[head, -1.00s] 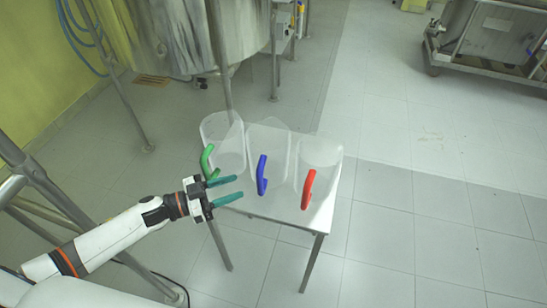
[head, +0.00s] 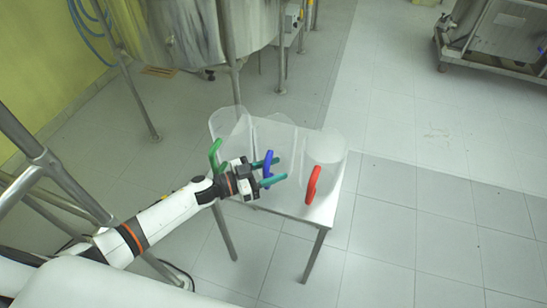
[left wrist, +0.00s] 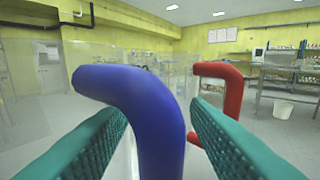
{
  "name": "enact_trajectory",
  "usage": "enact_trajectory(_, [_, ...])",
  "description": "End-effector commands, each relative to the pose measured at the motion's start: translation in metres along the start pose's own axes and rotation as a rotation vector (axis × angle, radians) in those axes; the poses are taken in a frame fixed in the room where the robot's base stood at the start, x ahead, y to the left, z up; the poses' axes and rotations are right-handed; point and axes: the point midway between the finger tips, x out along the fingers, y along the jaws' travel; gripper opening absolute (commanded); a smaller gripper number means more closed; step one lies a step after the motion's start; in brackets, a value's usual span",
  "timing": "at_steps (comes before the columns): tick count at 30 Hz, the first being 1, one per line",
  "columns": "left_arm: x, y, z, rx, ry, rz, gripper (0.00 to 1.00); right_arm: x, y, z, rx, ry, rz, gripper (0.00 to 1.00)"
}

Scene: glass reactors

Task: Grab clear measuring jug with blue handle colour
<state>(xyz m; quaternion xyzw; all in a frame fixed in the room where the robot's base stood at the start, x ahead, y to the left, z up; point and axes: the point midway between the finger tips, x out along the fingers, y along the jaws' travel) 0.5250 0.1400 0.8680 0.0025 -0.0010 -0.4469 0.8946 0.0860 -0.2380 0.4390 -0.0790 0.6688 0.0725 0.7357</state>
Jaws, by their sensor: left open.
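The clear measuring jug (head: 283,136) with a blue handle stands on a small white table, between two other clear jugs. Its blue handle (head: 267,167) shows in the head view at my left gripper (head: 277,170). In the left wrist view the blue handle (left wrist: 150,110) is large and sits between the two green fingers, with gaps visible on both sides. My left gripper is open around the handle. The jug body is hard to make out in the left wrist view. My right gripper is not in view.
A jug with a green handle (head: 215,156) stands to the left, close to my left wrist. A jug with a red handle (head: 313,185) stands to the right. The white table (head: 318,216) is small. A steel tank (head: 190,35) stands behind.

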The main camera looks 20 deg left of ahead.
Motion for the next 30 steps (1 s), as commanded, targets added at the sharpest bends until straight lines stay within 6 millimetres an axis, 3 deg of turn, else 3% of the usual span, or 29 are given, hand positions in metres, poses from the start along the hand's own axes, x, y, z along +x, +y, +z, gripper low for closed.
enact_trajectory(2, [0.000, 0.000, 0.000, 0.000, 0.000, 0.000, 0.41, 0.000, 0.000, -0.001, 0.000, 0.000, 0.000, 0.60])
enact_trajectory(9, [-0.001, 0.000, 0.000, 0.000, 0.000, 0.000, 0.02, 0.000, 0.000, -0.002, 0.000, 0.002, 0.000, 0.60])
enact_trajectory(10, [-0.001, 0.000, 0.000, 0.000, 0.000, 0.000, 0.00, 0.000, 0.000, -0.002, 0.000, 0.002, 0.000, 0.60])
enact_trajectory(23, [-0.001, 0.001, 0.006, 0.004, -0.001, -0.001, 0.00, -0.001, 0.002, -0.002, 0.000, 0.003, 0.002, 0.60])
enact_trajectory(30, [-0.001, 0.001, 0.040, 0.008, -0.002, -0.002, 0.00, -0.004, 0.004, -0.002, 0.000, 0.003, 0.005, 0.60])
